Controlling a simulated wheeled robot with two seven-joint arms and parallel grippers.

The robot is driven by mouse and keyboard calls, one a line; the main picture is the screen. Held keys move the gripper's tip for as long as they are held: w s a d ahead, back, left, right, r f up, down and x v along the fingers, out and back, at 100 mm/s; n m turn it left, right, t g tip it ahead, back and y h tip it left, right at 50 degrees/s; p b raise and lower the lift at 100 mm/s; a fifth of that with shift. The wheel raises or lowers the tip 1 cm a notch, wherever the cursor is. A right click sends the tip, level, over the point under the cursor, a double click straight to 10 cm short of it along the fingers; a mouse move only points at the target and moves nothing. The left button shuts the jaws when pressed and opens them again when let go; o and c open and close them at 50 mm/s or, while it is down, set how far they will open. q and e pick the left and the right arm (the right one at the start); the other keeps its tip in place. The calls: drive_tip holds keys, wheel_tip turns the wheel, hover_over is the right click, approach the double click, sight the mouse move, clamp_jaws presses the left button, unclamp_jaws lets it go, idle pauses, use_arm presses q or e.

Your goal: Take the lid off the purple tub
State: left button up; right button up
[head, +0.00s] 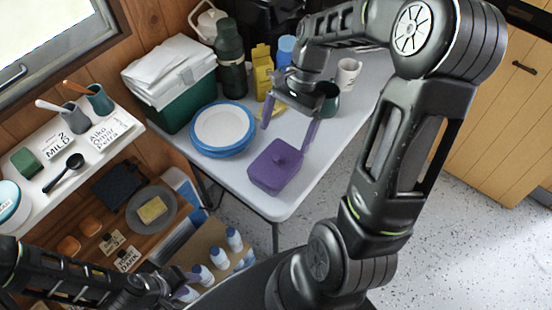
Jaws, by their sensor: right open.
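The purple tub (268,181) stands near the front corner of the white folding table. Its purple lid (272,161) lies on top, with a raised knob (284,155) in the middle. My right gripper (286,138) is open, its two fingers pointing down above and just behind the lid. The fingers are spread wide, with nothing seen between them; whether one touches the lid is hard to tell. My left gripper (190,282) is low at the bottom left, far from the tub, near the white bottles; its jaw opening is unclear.
Blue-rimmed plates (222,129) are stacked left of the tub. Behind are a green cool box (180,100), a dark green flask (231,60), a yellow carton (263,72) and a white mug (347,74). The table (240,180) is bare around the tub's front.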

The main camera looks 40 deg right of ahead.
sight(277, 157)
drive_tip(key=shift+x, duration=1.35)
drive_tip(key=shift+p+x, duration=0.6)
drive_tip(key=shift+x, duration=2)
drive_tip(key=shift+w, duration=0.1)
drive_tip(key=shift+c, duration=0.2)
drive_tip(key=c, duration=1.1)
